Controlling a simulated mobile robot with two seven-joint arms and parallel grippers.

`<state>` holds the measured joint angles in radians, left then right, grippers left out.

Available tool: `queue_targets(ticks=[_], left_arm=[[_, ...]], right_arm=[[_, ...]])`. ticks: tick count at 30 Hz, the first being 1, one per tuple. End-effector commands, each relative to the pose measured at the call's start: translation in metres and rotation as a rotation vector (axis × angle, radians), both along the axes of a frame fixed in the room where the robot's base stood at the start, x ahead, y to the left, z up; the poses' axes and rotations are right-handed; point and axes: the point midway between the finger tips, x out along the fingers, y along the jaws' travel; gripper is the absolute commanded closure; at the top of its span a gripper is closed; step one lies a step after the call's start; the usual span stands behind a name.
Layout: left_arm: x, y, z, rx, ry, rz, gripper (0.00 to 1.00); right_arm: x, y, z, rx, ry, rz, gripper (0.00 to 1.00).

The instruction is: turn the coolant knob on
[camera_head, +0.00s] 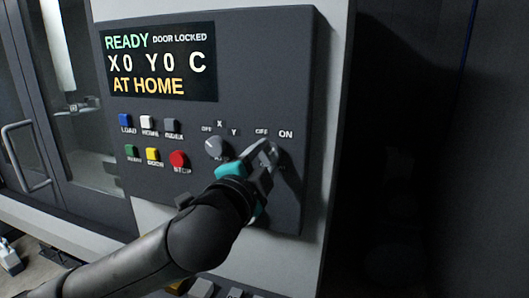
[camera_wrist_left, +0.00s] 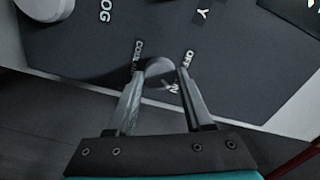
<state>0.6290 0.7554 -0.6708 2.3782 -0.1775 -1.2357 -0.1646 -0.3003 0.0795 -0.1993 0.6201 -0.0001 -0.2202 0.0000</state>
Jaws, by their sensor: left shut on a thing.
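The coolant knob is the right-hand knob on the dark control panel (camera_head: 300,60), below the OFF and ON labels. In the head view my left gripper (camera_head: 266,153) covers most of it. In the left wrist view the grey rounded coolant knob (camera_wrist_left: 160,67) sits between the fingertips of my left gripper (camera_wrist_left: 158,75), beside a partly covered label starting "COOL" and the OFF label. The fingers are shut on the knob. Its exact pointing direction is hard to tell. My right gripper is not in view.
Left of my gripper is another grey knob (camera_head: 215,147), marked OFF, X and Y. A red STOP button (camera_head: 179,159) and several other buttons are further left. The display (camera_head: 160,62) reads READY, DOOR LOCKED, AT HOME. A dark open area lies right of the panel.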

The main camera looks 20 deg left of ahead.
Motion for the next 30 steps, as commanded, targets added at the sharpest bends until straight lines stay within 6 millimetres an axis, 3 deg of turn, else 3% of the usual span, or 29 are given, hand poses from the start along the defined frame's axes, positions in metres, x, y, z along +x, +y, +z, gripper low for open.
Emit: queue_targets(ticks=[19,20,27,30], left_arm=[[0.0001,0.0003,0.0003,0.049,-0.004,0.001,1.00],[0.0001,0.0003,0.0003,0.048,-0.003,0.001,0.45],[0.0001,0.0002,0.0002,0.046,-0.002,0.000,0.19],[0.0001,0.0002,0.0001,0.046,-0.002,0.000,0.19]], right_arm=[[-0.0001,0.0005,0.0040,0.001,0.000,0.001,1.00],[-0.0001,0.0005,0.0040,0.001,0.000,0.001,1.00],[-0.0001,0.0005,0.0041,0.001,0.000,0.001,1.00],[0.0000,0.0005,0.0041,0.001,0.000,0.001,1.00]])
